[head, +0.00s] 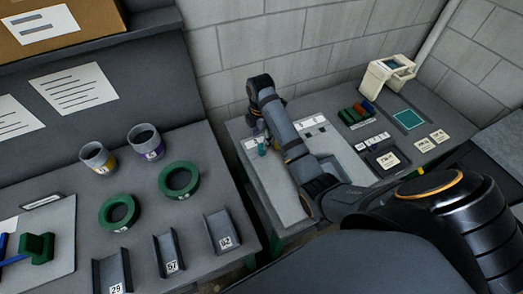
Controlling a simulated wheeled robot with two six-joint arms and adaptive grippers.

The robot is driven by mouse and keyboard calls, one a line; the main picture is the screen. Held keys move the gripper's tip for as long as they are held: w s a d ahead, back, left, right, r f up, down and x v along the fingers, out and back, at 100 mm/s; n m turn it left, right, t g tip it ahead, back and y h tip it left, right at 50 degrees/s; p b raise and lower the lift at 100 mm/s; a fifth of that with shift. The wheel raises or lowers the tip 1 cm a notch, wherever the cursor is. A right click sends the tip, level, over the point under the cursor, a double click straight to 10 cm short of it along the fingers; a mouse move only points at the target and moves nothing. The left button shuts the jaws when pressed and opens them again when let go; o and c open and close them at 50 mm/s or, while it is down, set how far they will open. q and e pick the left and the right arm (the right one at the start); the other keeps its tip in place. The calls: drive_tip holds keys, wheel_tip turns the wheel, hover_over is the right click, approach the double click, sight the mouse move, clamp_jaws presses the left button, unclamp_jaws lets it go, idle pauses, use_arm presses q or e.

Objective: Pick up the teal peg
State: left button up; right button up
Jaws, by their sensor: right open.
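A small teal peg (262,149) stands on the light board (283,183) on the right-hand bench, near the board's left edge. My right arm reaches in from the lower right, and its gripper (261,132) is over the left part of this board, close to the peg. The gripper is open. Its fingers are small and partly hidden by my arm, so I cannot tell whether they touch the peg or stand around it. My left gripper is out of view.
Green rings (179,180), two grey cups (146,142) and several numbered channel pieces (222,231) stand on the left bench. Right of my arm are coloured blocks (357,112), a beige device (387,75) and a teal square (408,119). A gap separates the benches.

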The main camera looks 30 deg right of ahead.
sight(262, 146)
drive_tip(key=shift+s+d+f+p, duration=0.1)
drive_tip(key=shift+s+f+p, duration=0.05)
drive_tip(key=shift+f+p, duration=0.45)
wheel_tip(262, 146, down, 3)
drive_tip(key=shift+s+d+r+p, duration=0.1)
drive_tip(key=shift+s+r+p, duration=0.05)
drive_tip(key=shift+p, duration=0.15)
drive_tip(key=shift+f, duration=0.55)
clamp_jaws()
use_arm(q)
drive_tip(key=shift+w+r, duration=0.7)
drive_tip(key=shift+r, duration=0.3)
use_arm(e)
drive_tip(key=shift+r, duration=0.1)
